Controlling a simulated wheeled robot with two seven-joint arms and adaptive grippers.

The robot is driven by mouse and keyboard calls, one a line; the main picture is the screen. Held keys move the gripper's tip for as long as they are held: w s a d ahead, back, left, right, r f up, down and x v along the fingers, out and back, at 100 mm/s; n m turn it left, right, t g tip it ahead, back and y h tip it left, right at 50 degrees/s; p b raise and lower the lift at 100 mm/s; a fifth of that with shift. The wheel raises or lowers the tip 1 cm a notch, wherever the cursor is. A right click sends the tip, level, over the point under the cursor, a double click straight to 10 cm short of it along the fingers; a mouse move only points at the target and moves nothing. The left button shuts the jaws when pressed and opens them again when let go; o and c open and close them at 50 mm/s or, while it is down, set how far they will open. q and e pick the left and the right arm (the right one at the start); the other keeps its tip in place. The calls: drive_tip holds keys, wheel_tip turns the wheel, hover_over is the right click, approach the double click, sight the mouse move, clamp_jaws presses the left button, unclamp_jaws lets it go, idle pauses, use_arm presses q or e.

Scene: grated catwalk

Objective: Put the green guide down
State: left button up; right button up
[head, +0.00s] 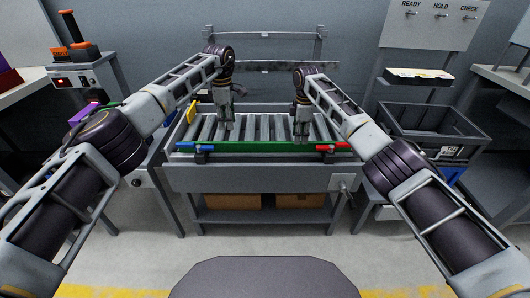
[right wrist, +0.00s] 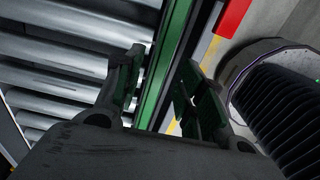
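The green guide (head: 265,147) is a long bar lying level along the front edge of the roller conveyor (head: 180,173). A blue piece (head: 186,145) is at its left end and a red piece (head: 332,147) near its right end. My right gripper (head: 301,137) is at the guide's right part. In the right wrist view, its fingers (right wrist: 165,85) stand apart on either side of the guide (right wrist: 168,60), with a gap showing. My left gripper (head: 228,126) points down near the guide's left part; its fingers are too small to read.
A yellow piece (head: 191,111) is at the conveyor's left side. A dark crate (head: 436,125) stands at the right, and a control box (head: 73,80) at the left. Cardboard boxes (head: 233,201) lie on the shelf below. The floor in front is clear.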

wheel_tip(320, 180, up, 6)
idle(0.4)
drive_tip(key=shift+r, duration=0.1)
drive_tip(key=shift+s, duration=0.1)
idle(0.4)
